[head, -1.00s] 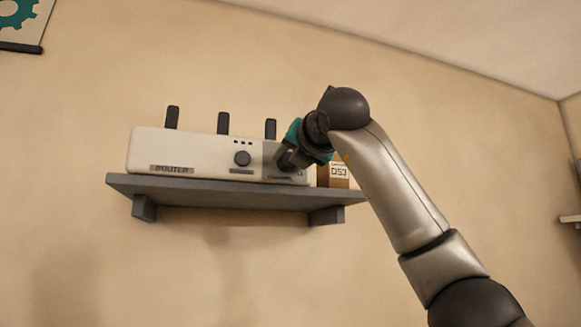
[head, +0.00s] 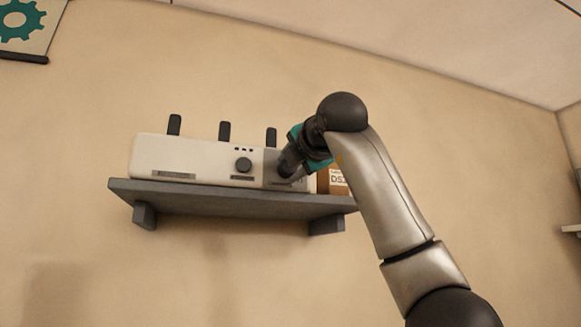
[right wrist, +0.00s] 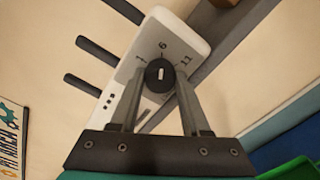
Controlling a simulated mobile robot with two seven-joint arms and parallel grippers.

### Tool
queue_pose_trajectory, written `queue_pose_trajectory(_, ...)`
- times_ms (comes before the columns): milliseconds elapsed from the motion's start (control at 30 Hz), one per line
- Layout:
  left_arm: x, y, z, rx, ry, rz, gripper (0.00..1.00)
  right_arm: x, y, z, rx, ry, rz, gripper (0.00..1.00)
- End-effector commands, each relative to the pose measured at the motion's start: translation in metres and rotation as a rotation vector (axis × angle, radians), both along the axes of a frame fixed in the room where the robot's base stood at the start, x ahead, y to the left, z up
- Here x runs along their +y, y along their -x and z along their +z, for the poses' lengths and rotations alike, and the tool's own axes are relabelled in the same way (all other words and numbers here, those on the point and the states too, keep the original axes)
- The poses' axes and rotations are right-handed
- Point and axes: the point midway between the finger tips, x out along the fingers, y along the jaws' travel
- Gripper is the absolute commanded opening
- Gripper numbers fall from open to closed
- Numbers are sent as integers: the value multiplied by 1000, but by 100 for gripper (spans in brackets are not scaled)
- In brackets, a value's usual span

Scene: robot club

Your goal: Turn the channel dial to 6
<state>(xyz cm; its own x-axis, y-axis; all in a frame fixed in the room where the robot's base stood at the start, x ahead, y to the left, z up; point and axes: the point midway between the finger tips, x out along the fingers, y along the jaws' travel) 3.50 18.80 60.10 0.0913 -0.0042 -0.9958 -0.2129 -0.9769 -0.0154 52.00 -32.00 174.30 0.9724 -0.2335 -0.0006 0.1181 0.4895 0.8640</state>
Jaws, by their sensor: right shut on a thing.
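The white router (head: 205,155) stands on a grey wall shelf. Its channel dial (right wrist: 159,74) is a dark round knob with a short white mark, ringed by the numbers 1, 6 and 11 in the right wrist view. The mark looks roughly upright in that view, towards the 6 (right wrist: 163,45); its exact aim is too small to tell. My right gripper (right wrist: 160,84) is shut on the dial, one finger on each side. In the head view the right gripper (head: 284,170) covers the dial. My left gripper is out of view.
A second dark knob (head: 244,165) sits left of the channel dial on the router front. Three black antennas rise behind. A brown box (head: 335,181) stands on the shelf (head: 200,198) close to the right gripper. The wall below is clear.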

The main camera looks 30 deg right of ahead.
Motion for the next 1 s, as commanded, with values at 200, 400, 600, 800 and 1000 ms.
queue_pose_trajectory(200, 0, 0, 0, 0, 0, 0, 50, -1, 1, 1, -3, -6, -1, 0)
queue_pose_trajectory(400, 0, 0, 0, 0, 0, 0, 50, -1, 1, 1, -3, -5, -1, 0)
queue_pose_trajectory(600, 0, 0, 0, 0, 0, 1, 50, 0, 0, 1, -3, -4, -1, 69)
queue_pose_trajectory(800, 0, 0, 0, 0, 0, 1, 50, 0, 0, 0, -2, -4, 0, 76)
queue_pose_trajectory(1000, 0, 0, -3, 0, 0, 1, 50, 1, 5, 0, -3, -3, 0, 76)
